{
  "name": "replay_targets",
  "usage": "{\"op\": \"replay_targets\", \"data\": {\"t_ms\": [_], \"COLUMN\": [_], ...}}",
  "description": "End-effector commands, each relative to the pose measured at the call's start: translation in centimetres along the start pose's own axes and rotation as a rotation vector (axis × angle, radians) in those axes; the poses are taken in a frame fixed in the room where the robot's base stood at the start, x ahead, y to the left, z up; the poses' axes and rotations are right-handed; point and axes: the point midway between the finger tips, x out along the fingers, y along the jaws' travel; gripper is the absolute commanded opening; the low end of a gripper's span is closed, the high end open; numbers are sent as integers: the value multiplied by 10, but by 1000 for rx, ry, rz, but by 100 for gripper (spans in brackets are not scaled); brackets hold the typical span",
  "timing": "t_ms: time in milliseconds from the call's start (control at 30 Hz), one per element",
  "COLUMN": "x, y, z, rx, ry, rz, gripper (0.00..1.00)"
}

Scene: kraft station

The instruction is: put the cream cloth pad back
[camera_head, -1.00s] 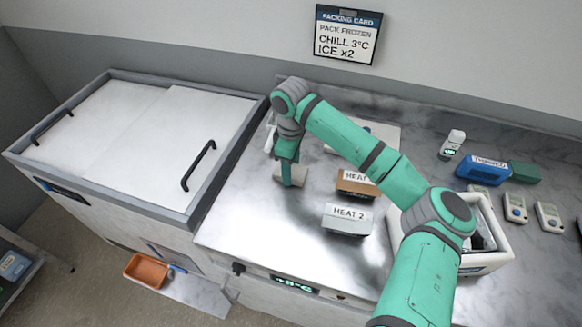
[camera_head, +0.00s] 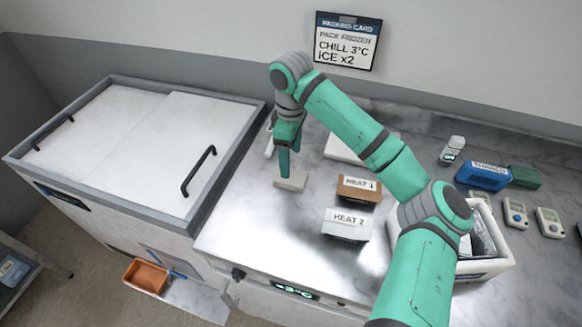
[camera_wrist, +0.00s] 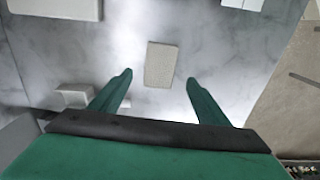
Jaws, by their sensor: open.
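The cream cloth pad (camera_head: 293,183) lies flat on the marble counter, left of the HEAT 1 box. In the wrist view the pad (camera_wrist: 160,64) is a pale rectangle with bare counter around it. My gripper (camera_wrist: 158,79) is open, its two fingers spread wider than the pad, with nothing held between them. In the head view my gripper (camera_head: 284,172) points down just above the pad, and its fingers hide part of the pad's far edge.
The brown HEAT 1 box (camera_head: 358,195) and the white HEAT 2 box (camera_head: 347,230) stand to the right. A white slab (camera_head: 340,150) lies behind them. The lidded chest (camera_head: 125,130) borders the counter at left. A white open box (camera_head: 497,257) stands at right.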

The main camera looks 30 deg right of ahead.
Motion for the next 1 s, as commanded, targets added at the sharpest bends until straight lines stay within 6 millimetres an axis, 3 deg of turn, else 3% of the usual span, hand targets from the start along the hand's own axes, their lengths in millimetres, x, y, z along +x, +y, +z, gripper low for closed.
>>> {"op": "replay_targets", "data": {"t_ms": [100,300,1000], "x": [-21,-40,-44], "y": [0,1,0], "z": [0,1,-1], "rx": [0,2,-1], "ry": [1,-1,0], "rz": [0,0,-1], "gripper": [70,70,70]}}
